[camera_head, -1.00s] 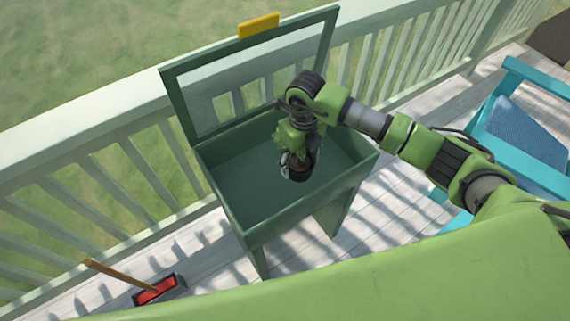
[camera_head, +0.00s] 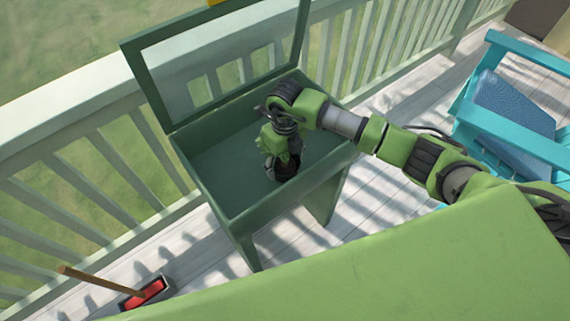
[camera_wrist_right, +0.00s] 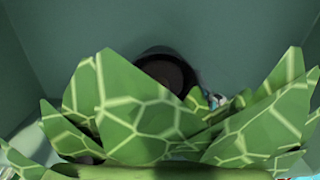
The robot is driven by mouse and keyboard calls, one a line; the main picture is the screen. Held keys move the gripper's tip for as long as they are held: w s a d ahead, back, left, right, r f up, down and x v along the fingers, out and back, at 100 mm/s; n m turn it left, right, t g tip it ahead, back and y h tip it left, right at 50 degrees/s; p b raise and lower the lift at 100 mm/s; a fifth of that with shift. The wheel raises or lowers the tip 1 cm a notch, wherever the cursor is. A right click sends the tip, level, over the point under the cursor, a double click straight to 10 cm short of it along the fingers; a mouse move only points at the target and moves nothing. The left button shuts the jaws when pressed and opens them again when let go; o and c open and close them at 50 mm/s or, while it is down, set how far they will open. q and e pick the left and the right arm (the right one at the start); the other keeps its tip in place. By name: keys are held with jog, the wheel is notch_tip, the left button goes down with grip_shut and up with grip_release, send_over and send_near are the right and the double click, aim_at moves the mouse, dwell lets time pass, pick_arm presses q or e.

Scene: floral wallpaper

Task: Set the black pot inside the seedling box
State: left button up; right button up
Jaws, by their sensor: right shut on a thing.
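The seedling box (camera_head: 240,212) is a dark green wooden box on legs with its framed lid standing open at the back. My right gripper (camera_head: 280,165) is inside the box opening, toward its right part, shut on the black pot (camera_head: 287,166). Pointed green patterned leaves (camera_head: 273,142) sit above the pot. In the right wrist view the leaves (camera_wrist_right: 130,110) fill the foreground and hide the fingers. A dark round shape with a brown middle, likely the pot (camera_wrist_right: 165,72), shows behind them. Whether the pot touches the box floor is hidden. My left gripper is out of view.
A pale green railing (camera_head: 95,150) runs behind the box. The open lid frame (camera_head: 215,40) rises at the back. The box's left side is empty.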

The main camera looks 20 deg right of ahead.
jog(key=o, duration=1.2)
jog(key=shift+f, duration=0.1)
jog(key=shift+c, duration=0.2)
notch_tip(320, 180, up, 12)
jog(key=p, duration=0.8)
jog(key=shift+r+p, duration=0.2)
jog(key=shift+p, duration=0.1)
